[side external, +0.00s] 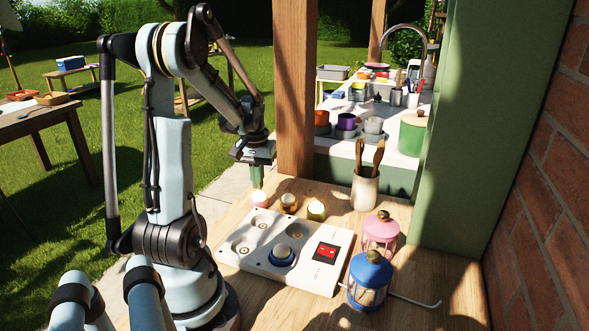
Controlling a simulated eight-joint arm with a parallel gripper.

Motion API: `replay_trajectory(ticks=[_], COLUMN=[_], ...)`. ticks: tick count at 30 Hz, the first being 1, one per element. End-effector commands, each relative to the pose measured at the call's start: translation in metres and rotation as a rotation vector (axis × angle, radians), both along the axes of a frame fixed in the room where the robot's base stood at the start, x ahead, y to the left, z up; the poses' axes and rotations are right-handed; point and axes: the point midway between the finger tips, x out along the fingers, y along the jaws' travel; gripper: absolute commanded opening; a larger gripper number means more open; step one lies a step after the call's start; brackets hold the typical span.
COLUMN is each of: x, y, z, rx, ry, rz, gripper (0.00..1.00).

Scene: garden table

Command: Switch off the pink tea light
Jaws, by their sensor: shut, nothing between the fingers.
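The pink tea light (260,200) stands on the wooden table at the far left corner of the white board. Its top looks pale; I cannot tell whether it glows. My gripper (257,184) points down just above the pink tea light, with its fingers shut and empty. Whether the fingertips touch its top is too small to tell. An amber tea light (289,202) stands just right of it, and a green tea light (317,210) with a bright glow stands further right.
A white board (306,284) with round sockets, a blue tea light (282,255) and a red panel (326,252) lies in front. A pink lantern (380,234) and a blue lantern (369,283) stand at right. A utensil pot (364,191) stands behind, near a wooden post (296,90).

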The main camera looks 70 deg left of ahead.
Motion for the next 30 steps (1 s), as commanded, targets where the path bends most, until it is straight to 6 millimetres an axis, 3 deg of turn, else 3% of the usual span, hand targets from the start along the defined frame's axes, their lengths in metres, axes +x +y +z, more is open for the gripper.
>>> replay_trajectory(ticks=[30], x=[0.0], y=[0.0], z=[-0.015], rx=[0.0], ry=[0.0], rz=[0.0], gripper=[0.0])
